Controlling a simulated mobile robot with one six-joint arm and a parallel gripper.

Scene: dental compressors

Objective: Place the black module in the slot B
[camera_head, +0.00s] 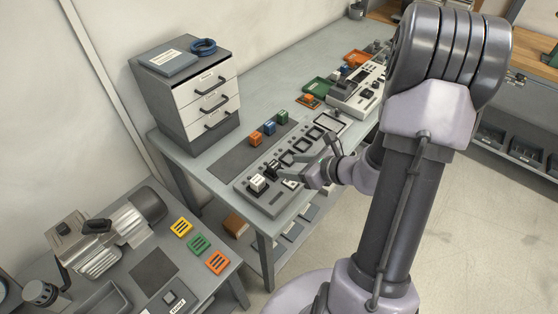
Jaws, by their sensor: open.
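The slot panel (266,205) is a long grey board on the table with a row of black-framed slots. A small black block (271,168), which looks like the black module, is near the panel's near-left end, just beyond a white block (257,183). Whether it is seated in a slot is too small to tell. Several slots farther along look empty, such as this slot (301,145); I cannot read which is B. My gripper (290,173) is open, low over the panel's right side, close to the black block. I cannot tell whether they touch.
Orange (256,139), blue (269,128) and green (282,118) blocks stand on a dark mat behind the panel. A drawer cabinet (190,95) stands at the back left. A control unit (352,100) lies farther along the table. A lower table (205,290) is at front left.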

